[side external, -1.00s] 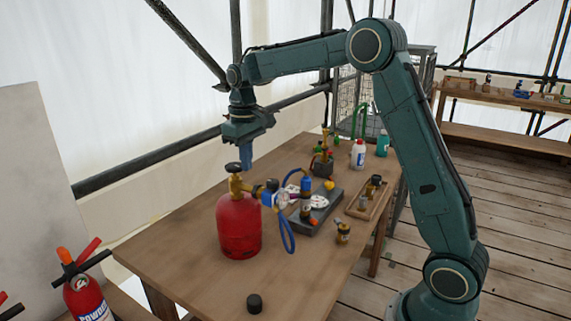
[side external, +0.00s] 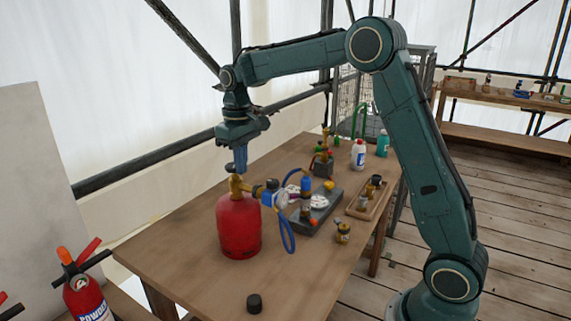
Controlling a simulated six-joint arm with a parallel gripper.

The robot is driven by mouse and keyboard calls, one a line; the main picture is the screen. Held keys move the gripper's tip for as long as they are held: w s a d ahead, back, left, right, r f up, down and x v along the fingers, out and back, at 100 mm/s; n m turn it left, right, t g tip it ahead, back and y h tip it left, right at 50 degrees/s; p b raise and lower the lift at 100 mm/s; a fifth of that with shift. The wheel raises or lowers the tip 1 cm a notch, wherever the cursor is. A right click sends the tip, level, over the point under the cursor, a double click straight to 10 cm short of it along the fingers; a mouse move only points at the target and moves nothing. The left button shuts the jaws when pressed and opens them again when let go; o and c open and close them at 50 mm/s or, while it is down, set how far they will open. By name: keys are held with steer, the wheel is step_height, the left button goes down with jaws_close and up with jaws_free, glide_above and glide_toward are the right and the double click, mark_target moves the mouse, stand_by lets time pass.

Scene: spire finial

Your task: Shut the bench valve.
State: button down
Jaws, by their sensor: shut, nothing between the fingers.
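The bench valve appears as a brass valve (side external: 236,186) on top of a red gas cylinder (side external: 239,228), which stands upright on the wooden bench. Its dark handwheel (side external: 233,168) is partly hidden by my fingers. My gripper (side external: 240,165) points down directly over the valve, with its blue fingers shut at the handwheel. I cannot tell whether the fingertips touch it. A regulator (side external: 270,194) with a blue hose (side external: 289,235) comes off the valve's right side.
A dark plate with gauges (side external: 318,203), a wooden tray of fittings (side external: 370,198) and a small brass fitting (side external: 343,232) lie to the right. A black cap (side external: 254,303) lies near the front. Bottles (side external: 358,154) stand at the back. The bench's left front is clear.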

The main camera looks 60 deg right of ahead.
steer(key=shift+w+a, duration=0.1)
steer(key=shift+a, duration=0.05)
stand_by(0.5)
steer(key=shift+a, duration=0.1)
steer(key=shift+s+a, duration=0.1)
steer(key=shift+s, duration=0.3)
step_height(320, 180, up, 6)
stand_by(0.9)
